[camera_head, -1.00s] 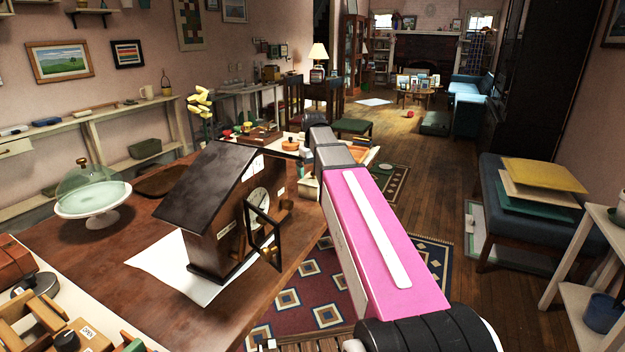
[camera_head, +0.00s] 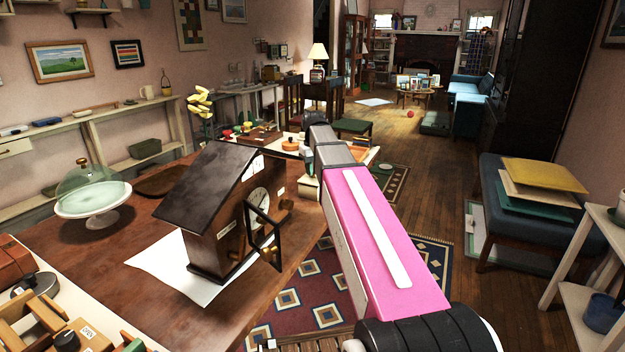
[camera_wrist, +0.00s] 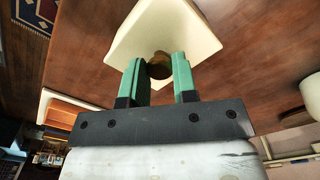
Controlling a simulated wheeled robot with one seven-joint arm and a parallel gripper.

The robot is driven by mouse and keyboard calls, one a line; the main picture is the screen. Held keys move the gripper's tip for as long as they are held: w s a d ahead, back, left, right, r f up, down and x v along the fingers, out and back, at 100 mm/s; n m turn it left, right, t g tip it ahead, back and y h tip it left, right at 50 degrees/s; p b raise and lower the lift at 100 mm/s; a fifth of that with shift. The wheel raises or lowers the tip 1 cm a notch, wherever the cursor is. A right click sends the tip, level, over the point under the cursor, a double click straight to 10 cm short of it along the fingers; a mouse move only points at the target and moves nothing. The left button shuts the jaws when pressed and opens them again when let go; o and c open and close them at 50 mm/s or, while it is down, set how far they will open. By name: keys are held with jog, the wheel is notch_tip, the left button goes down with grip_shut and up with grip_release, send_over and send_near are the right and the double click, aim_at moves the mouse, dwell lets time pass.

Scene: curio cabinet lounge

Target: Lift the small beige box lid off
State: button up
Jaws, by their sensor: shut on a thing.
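The small beige lid (camera_wrist: 195,28) shows in the wrist view as a pale square with a round brown knob (camera_wrist: 159,66) on it. My gripper (camera_wrist: 158,72) has two green fingers, one on each side of the knob, and is shut on it. Any box body under the lid is hidden there, so I cannot tell how far apart lid and box are. In the head view, my pink and grey arm covers most of this spot. A bit of a beige box (camera_head: 308,189) shows just left of the arm, at the wooden table's far right edge.
A dark house-shaped clock (camera_head: 222,205) with its small door open stands on the wooden table (camera_head: 118,249), left of my arm. A glass-domed cake stand (camera_head: 92,194) is further left. A blue bench with stacked boards (camera_head: 540,187) stands right.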

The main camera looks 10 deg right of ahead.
jog(key=shift+r, duration=0.5)
dwell(0.4)
jog(key=shift+r, duration=1.65)
